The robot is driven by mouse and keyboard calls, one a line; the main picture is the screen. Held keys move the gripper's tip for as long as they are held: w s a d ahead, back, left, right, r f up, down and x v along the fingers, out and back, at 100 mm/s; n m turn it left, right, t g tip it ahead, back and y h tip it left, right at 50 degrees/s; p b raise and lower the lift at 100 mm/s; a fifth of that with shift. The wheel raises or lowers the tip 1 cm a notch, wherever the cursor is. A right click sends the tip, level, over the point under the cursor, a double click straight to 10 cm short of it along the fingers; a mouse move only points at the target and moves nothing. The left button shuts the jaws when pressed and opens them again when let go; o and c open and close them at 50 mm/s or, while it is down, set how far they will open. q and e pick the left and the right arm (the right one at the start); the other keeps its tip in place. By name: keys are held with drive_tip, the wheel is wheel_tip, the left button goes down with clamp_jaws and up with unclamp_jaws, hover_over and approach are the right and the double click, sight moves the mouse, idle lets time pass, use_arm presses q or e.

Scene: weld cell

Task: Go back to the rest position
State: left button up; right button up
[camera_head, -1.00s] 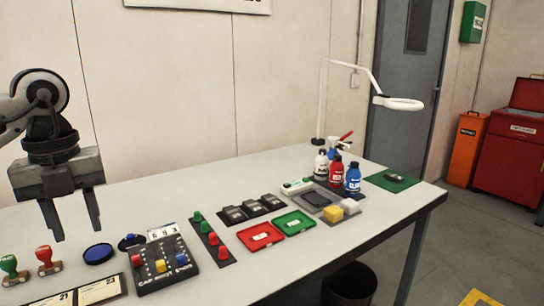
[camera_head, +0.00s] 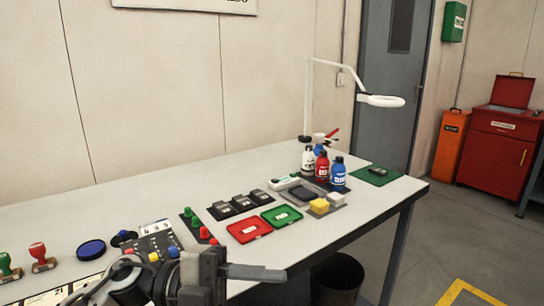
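My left gripper (camera_head: 262,272) is low in the head view, in front of the table's near edge. Its arm comes in from the bottom left and the finger that shows points right. The fingers are seen edge-on, so their gap is hidden; nothing shows held. The arm covers the near part of the black button panel (camera_head: 152,243). My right gripper is not in view.
The white table (camera_head: 130,196) bears stamps, a red tray (camera_head: 249,229), a green tray (camera_head: 282,217), several bottles and a lamp (camera_head: 380,100). A dark bin (camera_head: 337,275) stands below. Floor is clear at right.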

use_arm(q)
drive_tip(key=w+a+f+n+t+y, duration=0.2)
drive_tip(key=a+f+n+t+y, duration=0.15)
drive_tip(key=n+t, duration=0.7)
drive_tip(key=w+a+f+n+t+y, duration=0.25)
drive_tip(key=f+n+t, duration=0.25)
drive_tip(key=n+t, duration=0.6)
drive_tip(key=s+a+f+n+g+y, duration=0.3)
drive_tip(key=s+f, duration=0.3)
drive_tip(key=f, duration=0.4)
drive_tip(key=s+a+f+n+g+y, duration=0.4)
drive_tip(key=s+f+n+g+y, duration=0.1)
drive_tip(key=f, duration=0.5)
drive_tip(key=shift+s+f+n+y, duration=0.25)
drive_tip(key=shift+s+n+y, duration=0.3)
drive_tip(key=shift+s+y, duration=0.05)
